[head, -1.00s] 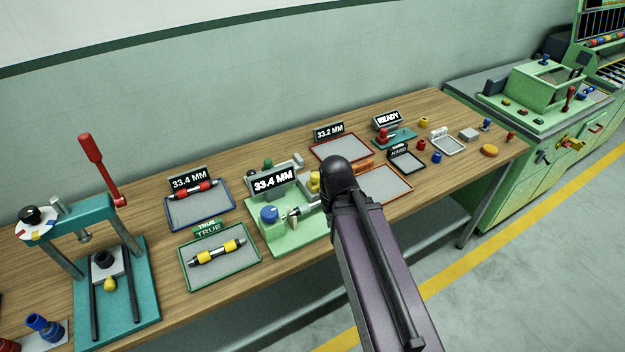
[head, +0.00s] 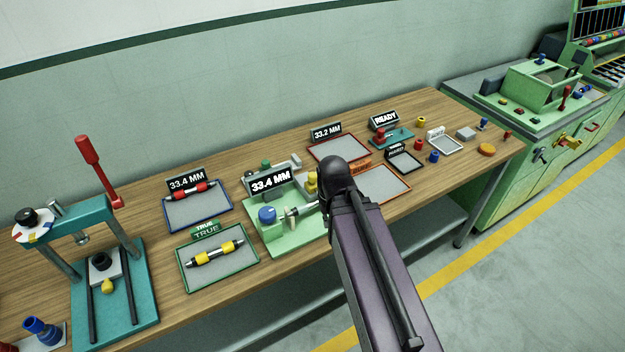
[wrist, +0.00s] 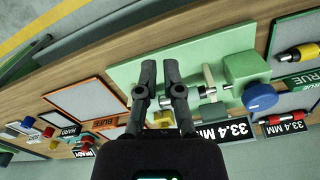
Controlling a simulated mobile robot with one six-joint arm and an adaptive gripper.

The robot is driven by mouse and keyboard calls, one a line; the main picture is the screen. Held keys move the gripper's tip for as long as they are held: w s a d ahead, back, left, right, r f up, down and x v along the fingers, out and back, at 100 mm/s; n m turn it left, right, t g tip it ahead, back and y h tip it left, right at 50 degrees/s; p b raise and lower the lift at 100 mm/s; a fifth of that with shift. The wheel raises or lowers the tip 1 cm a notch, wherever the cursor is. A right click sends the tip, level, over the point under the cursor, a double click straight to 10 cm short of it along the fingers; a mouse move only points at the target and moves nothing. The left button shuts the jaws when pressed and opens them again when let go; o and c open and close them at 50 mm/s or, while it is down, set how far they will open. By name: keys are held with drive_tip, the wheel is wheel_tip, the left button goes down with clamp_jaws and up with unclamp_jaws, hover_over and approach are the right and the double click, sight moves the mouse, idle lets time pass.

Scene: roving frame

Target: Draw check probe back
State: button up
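The green gauge stand (head: 292,242) sits mid-bench with a blue knob (head: 267,215), a metal spindle (head: 300,211) and a "33.4 MM" sign (head: 271,181). A yellow part (head: 311,182) stands behind the spindle. I cannot tell for sure which part is the check probe. In the head view my forearm and wrist hide my gripper and the stand's right end. In the wrist view my gripper (wrist: 160,64) is over the stand (wrist: 125,73), its fingers apart by a narrow gap, left of the metal spindle (wrist: 208,90) and blue knob (wrist: 260,97). I see nothing held.
The green-rimmed TRUE tray (head: 184,278) holds a yellow-banded piece (head: 214,252). The blue-rimmed tray (head: 198,214) holds a red-banded piece (head: 190,190). Red-rimmed (head: 338,148) and orange-rimmed trays (head: 384,182) are empty. A teal press (head: 145,302) stands at left.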

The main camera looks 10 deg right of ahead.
drive_tip(key=o, duration=0.3)
drive_tip(key=shift+w+r, duration=0.1)
drive_tip(key=shift+w, duration=0.1)
drive_tip(key=o, duration=0.5)
drive_tip(key=shift+w+r+n+p, duration=0.25)
drive_tip(key=shift+w+n+p, duration=0.05)
drive_tip(key=shift+w, duration=0.25)
drive_tip(key=shift+w+r+n+p, duration=0.25)
drive_tip(key=shift+w+n+p, duration=0.05)
drive_tip(key=shift+w, duration=0.25)
drive_tip(key=shift+c, duration=0.2)
wheel_tip(320, 180, up, 8)
drive_tip(key=n+p, duration=0.8)
drive_tip(key=n, duration=0.3)
hover_over(312, 174)
drive_tip(key=shift+d+f, duration=0.1)
drive_tip(key=shift+f+b, duration=0.2)
drive_tip(key=shift+b, duration=0.1)
wheel_tip(312, 174, down, 13)
drive_tip(key=b, duration=1.3)
drive_tip(key=shift+f, duration=0.2)
drive_tip(key=shift+c, duration=0.2)
clamp_jaws()
